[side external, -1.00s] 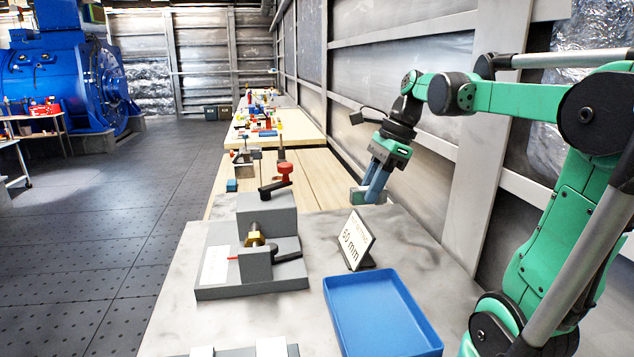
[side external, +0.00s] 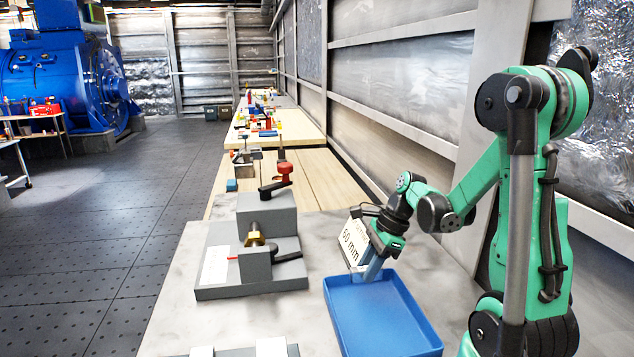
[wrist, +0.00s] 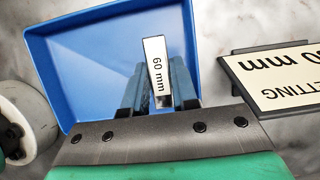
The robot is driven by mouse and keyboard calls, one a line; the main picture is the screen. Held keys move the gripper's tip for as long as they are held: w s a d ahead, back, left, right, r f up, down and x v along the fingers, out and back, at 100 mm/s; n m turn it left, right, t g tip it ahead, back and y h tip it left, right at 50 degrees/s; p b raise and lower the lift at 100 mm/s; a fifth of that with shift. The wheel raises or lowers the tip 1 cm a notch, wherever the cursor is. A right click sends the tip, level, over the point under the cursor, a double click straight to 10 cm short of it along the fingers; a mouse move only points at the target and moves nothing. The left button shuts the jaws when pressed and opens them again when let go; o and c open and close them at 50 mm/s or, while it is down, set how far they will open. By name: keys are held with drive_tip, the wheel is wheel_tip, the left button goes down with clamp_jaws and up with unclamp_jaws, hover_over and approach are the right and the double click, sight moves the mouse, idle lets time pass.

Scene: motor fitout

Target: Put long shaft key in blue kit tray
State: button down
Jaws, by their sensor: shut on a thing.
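A pale bar-shaped key marked "60 mm" (wrist: 155,60) shows in the wrist view, gripped between the two fingers of my gripper (wrist: 157,88). It is taken to be the long shaft key; no other key is in that view to compare. The blue kit tray (side external: 385,318) stands at the front of the bench, and also shows in the wrist view (wrist: 90,62) behind the key. In the side view my gripper (side external: 370,274) is at the tray's far edge, pointing down. The key cannot be made out there, and its height above the tray floor is unclear.
A tilted sign with a mm figure (side external: 354,243) stands just behind the tray, close to my gripper. The wall is to the right. The tray looks empty.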

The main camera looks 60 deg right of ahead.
sight(366, 296)
drive_tip(key=shift+f, duration=2.05)
drive_tip(key=shift+f, duration=0.15)
drive_tip(key=c, duration=0.7)
unclamp_jaws()
drive_tip(key=v, duration=1.2)
drive_tip(key=w+a+n+t+h, duration=0.1)
drive_tip(key=w+a+n, duration=0.1)
drive_tip(key=a+n, duration=0.4)
drive_tip(key=w+a+r+n+t+h, duration=0.1)
drive_tip(key=a+n, duration=0.5)
drive_tip(key=n, duration=0.6)
drive_tip(key=w+a+n+t+h, duration=0.1)
drive_tip(key=w+a+n+t, duration=0.1)
drive_tip(key=a+n, duration=0.5)
drive_tip(key=shift+w+a+r+n, duration=0.1)
drive_tip(key=shift+w+r+n, duration=0.3)
drive_tip(key=shift+w+n, duration=0.5)
